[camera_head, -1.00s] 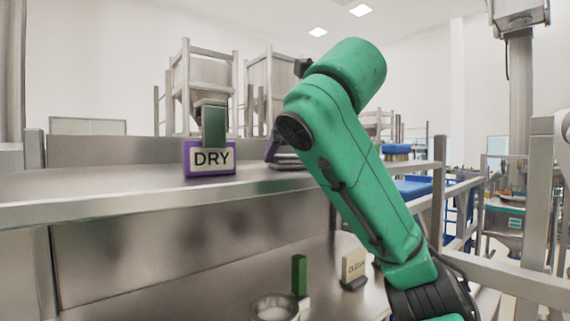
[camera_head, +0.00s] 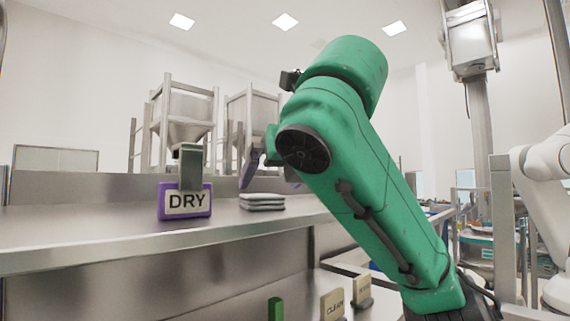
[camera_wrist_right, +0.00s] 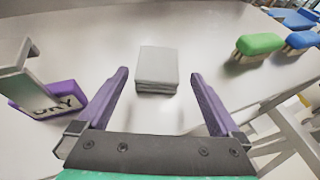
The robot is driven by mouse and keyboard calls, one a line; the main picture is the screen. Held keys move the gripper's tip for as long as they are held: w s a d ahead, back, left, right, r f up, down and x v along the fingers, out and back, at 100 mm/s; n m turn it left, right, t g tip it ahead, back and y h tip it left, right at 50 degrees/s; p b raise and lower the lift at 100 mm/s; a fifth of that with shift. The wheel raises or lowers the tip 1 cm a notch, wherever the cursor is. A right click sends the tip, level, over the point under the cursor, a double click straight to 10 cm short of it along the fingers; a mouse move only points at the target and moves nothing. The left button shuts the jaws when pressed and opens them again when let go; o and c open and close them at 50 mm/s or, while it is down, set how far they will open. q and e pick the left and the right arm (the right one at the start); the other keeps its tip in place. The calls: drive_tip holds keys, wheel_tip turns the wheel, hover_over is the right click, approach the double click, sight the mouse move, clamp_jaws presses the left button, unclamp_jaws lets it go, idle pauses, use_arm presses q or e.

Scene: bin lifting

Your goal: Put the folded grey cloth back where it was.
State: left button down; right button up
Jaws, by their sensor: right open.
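The folded grey cloth (camera_head: 262,201) lies flat on the upper steel shelf, just right of the purple-framed DRY sign (camera_head: 185,201). In the right wrist view the cloth (camera_wrist_right: 157,69) lies beyond and between the two purple fingers, with bare shelf around it. My right gripper (camera_wrist_right: 160,88) is open and empty, apart from the cloth. In the head view my right gripper (camera_head: 268,165) shows above the cloth, partly hidden behind my green forearm. My left gripper is not in view.
A green-topped brush (camera_wrist_right: 260,43) and a second, blue-topped brush (camera_wrist_right: 301,40) lie right of the cloth. The DRY sign (camera_wrist_right: 50,100) stands close on the left. A CLEAN sign (camera_head: 333,305) stands on the lower level. Shelf around the cloth is clear.

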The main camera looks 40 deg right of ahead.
drive_tip(key=v, duration=0.5)
drive_tip(key=shift+s+a+r+b, duration=0.15)
drive_tip(key=shift+s+b, duration=0.2)
drive_tip(key=shift+w, duration=0.15)
